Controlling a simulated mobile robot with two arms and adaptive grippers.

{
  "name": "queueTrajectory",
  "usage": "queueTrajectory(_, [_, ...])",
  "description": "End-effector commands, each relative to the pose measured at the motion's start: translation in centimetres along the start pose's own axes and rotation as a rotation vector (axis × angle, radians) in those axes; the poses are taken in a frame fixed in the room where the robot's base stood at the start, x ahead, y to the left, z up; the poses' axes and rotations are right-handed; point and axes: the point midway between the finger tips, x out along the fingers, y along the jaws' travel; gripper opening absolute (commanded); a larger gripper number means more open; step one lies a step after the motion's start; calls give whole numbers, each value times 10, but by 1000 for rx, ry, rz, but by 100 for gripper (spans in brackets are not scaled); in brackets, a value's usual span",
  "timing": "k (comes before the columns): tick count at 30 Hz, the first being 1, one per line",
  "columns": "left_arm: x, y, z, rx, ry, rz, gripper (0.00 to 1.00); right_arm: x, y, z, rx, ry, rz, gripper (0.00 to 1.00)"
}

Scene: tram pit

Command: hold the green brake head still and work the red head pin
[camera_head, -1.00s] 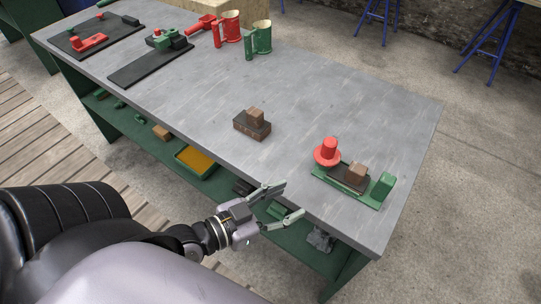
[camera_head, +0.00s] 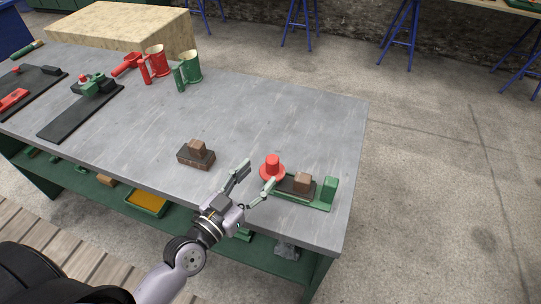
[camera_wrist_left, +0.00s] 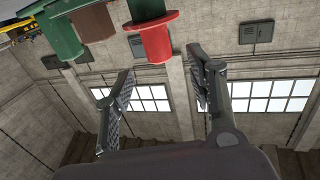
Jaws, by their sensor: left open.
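A small green piece with a red part on top (camera_head: 93,86), perhaps the brake head and its pin, sits on a long dark board at the table's left. At the right end, a green fixture (camera_head: 326,207) bears a red flanged knob (camera_head: 272,166), a dark block with a brown block (camera_head: 302,183) on it, and a green end block (camera_head: 330,187). My left gripper (camera_head: 256,175) is open and empty, just left of the red knob, one finger close to its flange; contact is unclear. The left wrist view shows the red knob (camera_wrist_left: 157,42) and green end block (camera_wrist_left: 60,32) tilted.
A dark block with a brown top (camera_head: 196,155) stands left of my gripper. Red (camera_head: 156,63) and green (camera_head: 188,72) mugs stand at the back. The table's middle and back right are bare.

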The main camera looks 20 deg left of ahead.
Motion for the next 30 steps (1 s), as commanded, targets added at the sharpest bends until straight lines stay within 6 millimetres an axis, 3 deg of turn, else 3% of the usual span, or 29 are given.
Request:
queueTrajectory(6, [41,0,-4,-2,3,1,51,-12,0,-1,0,0,0,51])
queueTrajectory(12, [61,0,-1,-1,0,1,51,-16,0,-2,0,0,0,51])
queueTrajectory(23, [66,1,0,0,0,1,51,-16,-1,-2,1,0,-2,51])
queueTrajectory(30, [66,0,0,0,0,1,36,-16,-4,-2,3,1,-4,51])
